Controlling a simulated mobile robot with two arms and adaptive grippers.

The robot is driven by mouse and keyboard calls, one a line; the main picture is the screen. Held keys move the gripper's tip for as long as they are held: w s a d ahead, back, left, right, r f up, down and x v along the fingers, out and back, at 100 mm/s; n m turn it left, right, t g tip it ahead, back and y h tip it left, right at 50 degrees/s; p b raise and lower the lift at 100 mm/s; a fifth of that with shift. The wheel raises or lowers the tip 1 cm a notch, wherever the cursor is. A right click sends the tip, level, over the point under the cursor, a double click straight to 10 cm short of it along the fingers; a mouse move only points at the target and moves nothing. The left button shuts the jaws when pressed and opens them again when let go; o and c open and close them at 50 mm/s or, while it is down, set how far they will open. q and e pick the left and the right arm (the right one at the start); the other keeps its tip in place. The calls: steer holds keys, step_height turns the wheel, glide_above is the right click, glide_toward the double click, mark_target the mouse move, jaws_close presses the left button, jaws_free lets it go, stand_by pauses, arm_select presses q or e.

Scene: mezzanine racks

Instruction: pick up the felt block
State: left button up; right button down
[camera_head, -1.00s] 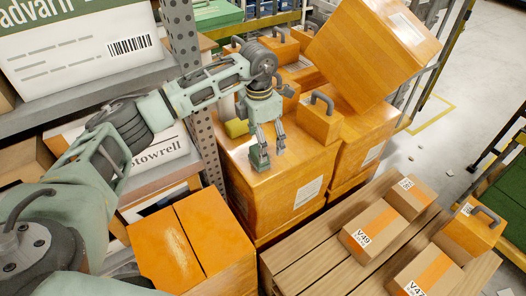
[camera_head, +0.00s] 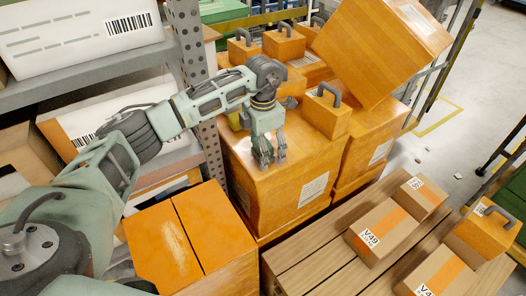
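A small yellow block (camera_head: 234,121), which may be the felt block, sits on top of the large orange box (camera_head: 240,165) near the rack post. It is partly hidden behind my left arm and gripper. My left gripper (camera_head: 272,158) points down over the same box top, to the right of and nearer than the yellow block. Its two fingers are apart, with no object clearly visible between them. I cannot tell whether the fingertips touch the box top. My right gripper is not in view.
An orange handled block (camera_head: 323,112) stands right of the gripper. A large tilted orange box (camera_head: 378,50) rises behind it. The perforated rack post (camera_head: 190,60) stands left. A wooden pallet (camera_head: 320,255) with cartons is in front, right; open floor lies beyond.

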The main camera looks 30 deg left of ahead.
arm_select(q)
steer(key=c, duration=1.3)
steer(key=shift+r+p, duration=0.35)
steer(key=shift+r, duration=0.2)
steer(key=r+p, duration=0.1)
steer(key=r, duration=0.1)
steer(key=d+r+p, duration=0.1)
steer(key=r+p, duration=0.1)
steer(key=shift+r, duration=0.15)
steer(key=d+r+p, duration=0.1)
steer(key=d+r, duration=0.1)
steer(key=d, duration=0.1)
steer(key=d+r+p, duration=0.1)
steer(key=d, duration=0.3)
steer(key=s+d+r+p, duration=0.1)
steer(key=d+r+p, duration=0.1)
steer(key=d, duration=0.1)
steer(key=shift+s+d+r, duration=0.1)
steer(key=shift+d+r, duration=0.25)
